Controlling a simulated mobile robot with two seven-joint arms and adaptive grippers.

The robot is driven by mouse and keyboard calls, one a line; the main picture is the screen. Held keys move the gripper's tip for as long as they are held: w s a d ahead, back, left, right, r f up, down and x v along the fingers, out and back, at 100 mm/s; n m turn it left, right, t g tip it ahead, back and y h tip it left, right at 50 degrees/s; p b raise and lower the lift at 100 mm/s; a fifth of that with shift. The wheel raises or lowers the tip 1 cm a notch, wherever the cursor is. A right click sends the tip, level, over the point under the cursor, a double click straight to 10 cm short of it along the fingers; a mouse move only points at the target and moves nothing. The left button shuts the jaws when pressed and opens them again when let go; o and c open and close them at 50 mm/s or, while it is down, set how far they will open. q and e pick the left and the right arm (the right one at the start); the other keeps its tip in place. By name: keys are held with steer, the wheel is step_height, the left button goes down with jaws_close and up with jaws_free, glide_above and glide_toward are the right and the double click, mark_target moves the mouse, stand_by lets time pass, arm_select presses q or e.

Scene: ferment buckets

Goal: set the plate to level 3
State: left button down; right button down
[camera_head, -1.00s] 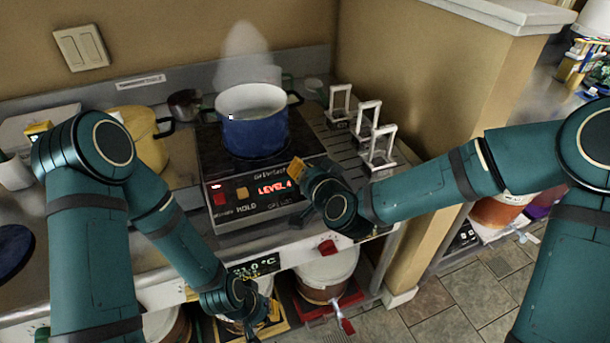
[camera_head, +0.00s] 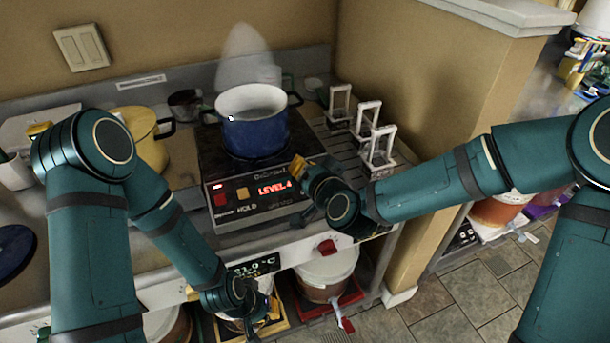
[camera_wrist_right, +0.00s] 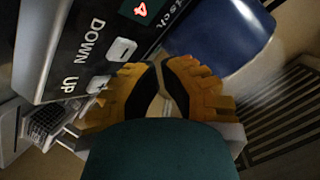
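The hot plate (camera_head: 225,212) stands on the counter, its red display (camera_head: 274,189) reading LEVEL 4. A red button and a yellow HOLD button are on its front panel. A blue pot (camera_head: 255,135) sits on top, steaming. My right gripper (camera_head: 300,166) is at the panel's right end, hiding that part in the head view. In the right wrist view, its yellow fingertips (camera_wrist_right: 161,66) are nearly together and empty, beside the DOWN button (camera_wrist_right: 121,49) and UP button (camera_wrist_right: 97,84). Contact cannot be told. My left gripper (camera_head: 272,308) hangs low before the counter; its opening is unclear.
Several white-handled frames (camera_head: 379,148) stand on the slatted drainer right of the plate. A yellow pot (camera_head: 145,135) stands left of it. Below the counter are white buckets (camera_head: 326,268) with red taps. A wall corner (camera_head: 435,150) bounds the right side.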

steer(key=shift+b, duration=0.3)
steer(key=shift+f, duration=0.1)
steer(key=shift+w+a+f, duration=0.1)
steer(key=shift+w+f, duration=0.15)
steer(key=shift+w+f, duration=0.15)
steer(key=shift+f, duration=0.2)
stand_by(0.9)
steer(key=shift+r, duration=0.1)
steer(key=shift+s+r+p, duration=0.3)
steer(key=shift+s+r, duration=0.1)
steer(key=shift+r, duration=0.25)
